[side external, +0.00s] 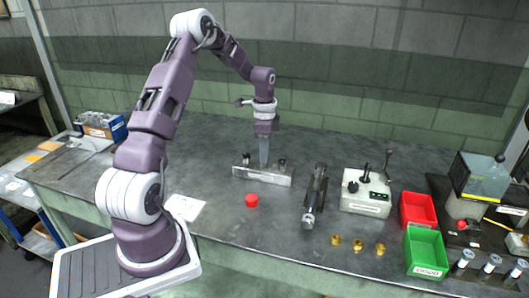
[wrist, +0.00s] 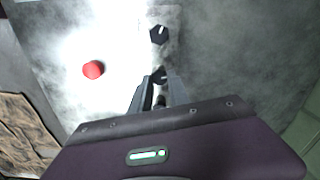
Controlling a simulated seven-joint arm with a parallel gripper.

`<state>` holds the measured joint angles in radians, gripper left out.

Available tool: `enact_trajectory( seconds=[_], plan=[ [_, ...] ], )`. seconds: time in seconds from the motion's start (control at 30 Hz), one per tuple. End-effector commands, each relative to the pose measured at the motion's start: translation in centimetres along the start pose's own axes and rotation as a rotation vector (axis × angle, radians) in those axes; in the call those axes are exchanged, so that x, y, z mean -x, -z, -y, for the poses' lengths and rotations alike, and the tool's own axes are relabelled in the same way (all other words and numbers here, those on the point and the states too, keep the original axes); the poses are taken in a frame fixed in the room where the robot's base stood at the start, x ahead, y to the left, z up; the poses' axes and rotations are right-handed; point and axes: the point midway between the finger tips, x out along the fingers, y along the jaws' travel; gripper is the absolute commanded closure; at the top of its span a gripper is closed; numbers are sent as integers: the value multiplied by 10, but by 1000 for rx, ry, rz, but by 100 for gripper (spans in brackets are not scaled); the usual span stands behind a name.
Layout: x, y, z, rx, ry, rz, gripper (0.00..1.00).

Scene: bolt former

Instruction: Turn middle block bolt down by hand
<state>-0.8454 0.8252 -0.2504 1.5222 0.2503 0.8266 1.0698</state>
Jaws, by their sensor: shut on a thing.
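A pale metal block (side external: 270,177) lies on the bench with dark bolts in a row on its top. The left bolt (side external: 246,158) and right bolt (side external: 282,162) stand clear of my gripper (side external: 264,163). My gripper points straight down at the middle of the row and is shut on the middle bolt, whose head (wrist: 159,75) shows between the fingertips in the wrist view. The fingers hide most of it in the side view. One outer bolt head (wrist: 159,34), dark with a white mark, shows beyond the fingers. How far the middle bolt is threaded in cannot be told.
A red round piece (side external: 251,201) lies in front of the block. A dark cylindrical tool (side external: 314,198) and a pale lever box (side external: 366,193) stand to the right. Brass pieces (side external: 357,245), a red bin (side external: 417,211) and a green bin (side external: 427,253) lie farther right.

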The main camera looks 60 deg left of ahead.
Motion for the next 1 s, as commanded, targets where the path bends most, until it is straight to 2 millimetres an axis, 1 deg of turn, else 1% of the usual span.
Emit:
enact_trajectory(
  seconds=[0.27, 0.67, 0.7, 0.77, 0.8, 1.0],
  plan=[
    [2, 1, 1, -54, 6, -2, 100],
    [2, 1, 2, -59, 6, -2, 100],
    [2, 1, 2, -59, 6, -2, 76],
    [2, 1, 1, -59, 6, -2, 65],
    [2, 1, 1, -59, 5, -2, 57],
    [1, 0, 1, -59, 3, -1, 56]
  ],
)
